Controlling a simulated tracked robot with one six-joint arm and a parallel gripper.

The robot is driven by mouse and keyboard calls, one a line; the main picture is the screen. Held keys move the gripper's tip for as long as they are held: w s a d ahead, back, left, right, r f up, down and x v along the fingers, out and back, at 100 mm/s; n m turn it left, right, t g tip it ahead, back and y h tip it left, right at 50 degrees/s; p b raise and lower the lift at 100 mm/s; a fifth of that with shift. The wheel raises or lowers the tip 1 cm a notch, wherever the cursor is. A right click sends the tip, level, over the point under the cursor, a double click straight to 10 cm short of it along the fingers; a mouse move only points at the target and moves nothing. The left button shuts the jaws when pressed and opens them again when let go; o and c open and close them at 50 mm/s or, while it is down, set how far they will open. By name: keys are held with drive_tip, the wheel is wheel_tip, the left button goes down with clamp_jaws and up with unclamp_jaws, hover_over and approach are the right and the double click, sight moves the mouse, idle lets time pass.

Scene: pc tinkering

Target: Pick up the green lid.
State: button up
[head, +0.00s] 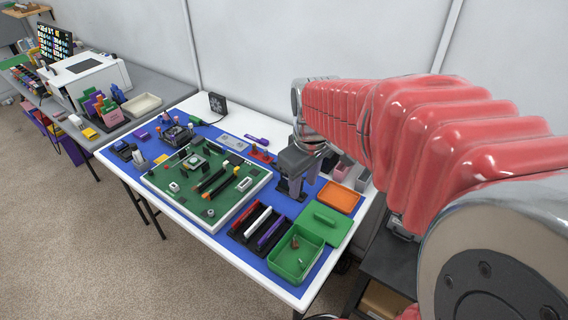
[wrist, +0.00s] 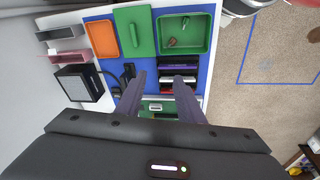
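The green lid (head: 325,221) lies flat on the blue mat, a flat plate with a raised bar handle on top. It also shows in the wrist view (wrist: 142,28), at the top, between the orange tray and the green tray. My gripper (head: 289,190) hangs fingers down above the mat, to the left of the lid in the head view. In the wrist view its two fingers (wrist: 159,76) are spread with nothing between them, and the lid lies beyond the fingertips.
The open green tray (head: 291,272) with small parts in it sits beside the lid. An orange tray (head: 338,197) is on its other side. Black slotted holders (head: 246,238) and a large green circuit board (head: 181,203) lie to the left. A wall runs behind the table.

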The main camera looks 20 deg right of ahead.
drive_tip(key=w+d+f+n+g, duration=0.2)
drive_tip(key=w+d+f, duration=0.2)
drive_tip(key=d+f, duration=0.6)
drive_tip(key=shift+w+d+n+y, duration=0.3)
drive_tip(key=shift+d+n, duration=0.1)
drive_tip(key=shift+d, duration=0.05)
drive_tip(key=shift+f, duration=0.1)
hover_over(325, 217)
wheel_tip(325, 217, down, 9)
drive_tip(key=shift+w+a+r, duration=0.15)
drive_tip(key=shift+r, duration=0.05)
drive_tip(key=shift+f, duration=2.55)
drive_tip(key=shift+c, duration=0.6)
clamp_jaws()
